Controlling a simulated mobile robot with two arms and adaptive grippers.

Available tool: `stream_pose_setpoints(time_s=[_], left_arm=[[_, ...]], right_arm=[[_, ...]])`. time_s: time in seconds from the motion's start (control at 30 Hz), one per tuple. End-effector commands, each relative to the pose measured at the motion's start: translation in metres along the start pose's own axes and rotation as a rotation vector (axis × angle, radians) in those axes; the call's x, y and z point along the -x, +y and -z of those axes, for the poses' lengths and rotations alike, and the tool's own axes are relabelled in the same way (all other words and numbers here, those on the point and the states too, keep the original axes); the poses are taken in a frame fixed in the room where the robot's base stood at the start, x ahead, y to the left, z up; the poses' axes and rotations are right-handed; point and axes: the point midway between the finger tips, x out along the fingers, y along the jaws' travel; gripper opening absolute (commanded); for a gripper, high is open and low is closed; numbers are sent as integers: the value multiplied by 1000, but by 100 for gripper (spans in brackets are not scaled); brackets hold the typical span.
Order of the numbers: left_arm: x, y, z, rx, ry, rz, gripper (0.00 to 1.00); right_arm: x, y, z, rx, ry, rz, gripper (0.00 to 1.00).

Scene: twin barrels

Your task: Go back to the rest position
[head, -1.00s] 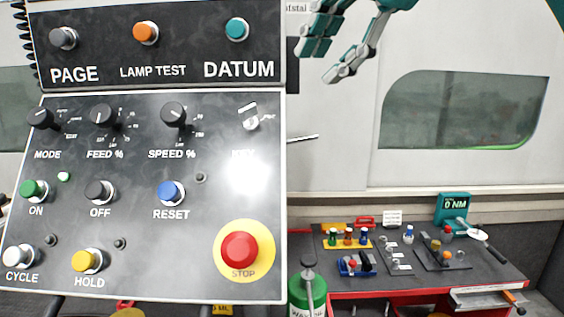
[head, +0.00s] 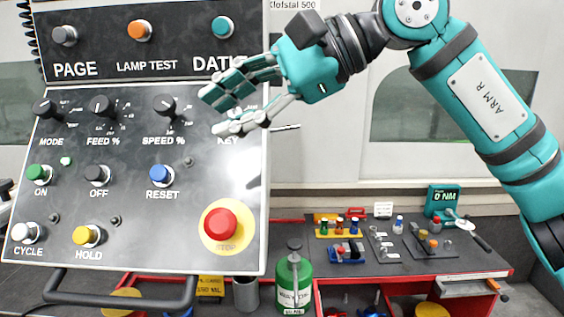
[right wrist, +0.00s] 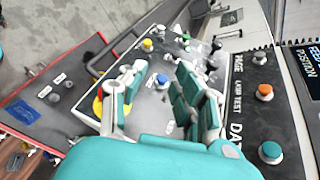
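My right gripper (head: 222,108) is in front of the upper right of the control panel (head: 130,205) in the head view. Its fingers (right wrist: 155,105) are spread apart with nothing between them in the right wrist view. They cover part of the DATUM label and the key switch area. Whether they touch the panel I cannot tell. My right arm, marked ARM R, reaches in from the right. My left gripper is not in view.
The red stop button (head: 221,223) sits at the panel's lower right. A green bottle (head: 293,283) stands right of the panel. A dark-topped bench (head: 385,268) with small tools and a torque display (head: 442,201) is at the right.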

Motion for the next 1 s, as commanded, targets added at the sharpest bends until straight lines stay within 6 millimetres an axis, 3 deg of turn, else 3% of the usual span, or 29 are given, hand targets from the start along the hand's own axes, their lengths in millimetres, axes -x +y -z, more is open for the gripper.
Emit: stream_pose_setpoints(time_s=[0.03, 0.17, 0.27, 0.37, 0.47, 0.57, 0.67, 0.8, 0.83, 1.0], left_arm=[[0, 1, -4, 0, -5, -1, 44], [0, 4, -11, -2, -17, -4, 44], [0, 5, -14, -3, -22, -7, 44], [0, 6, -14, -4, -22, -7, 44], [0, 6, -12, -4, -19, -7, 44], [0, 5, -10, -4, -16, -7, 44], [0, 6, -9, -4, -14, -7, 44], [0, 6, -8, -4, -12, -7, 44], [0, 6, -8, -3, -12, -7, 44], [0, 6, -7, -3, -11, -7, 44]], right_arm=[[-14, 6, -2, -62, -100, 9, 31], [-34, 12, -17, -304, -435, 72, 31], [-29, 10, -18, -584, -743, 147, 31], [-11, 3, 6, -907, -1034, 238, 31], [10, 4, 57, -1253, -1299, 347, 31], [25, 21, 129, -1609, -1533, 480, 31], [30, 54, 197, -1915, -1707, 618, 31], [23, 124, 279, -2293, -1883, 835, 31], [20, 141, 293, 2326, 1879, -869, 31], [2, 255, 355, 2008, 1478, -890, 31]])
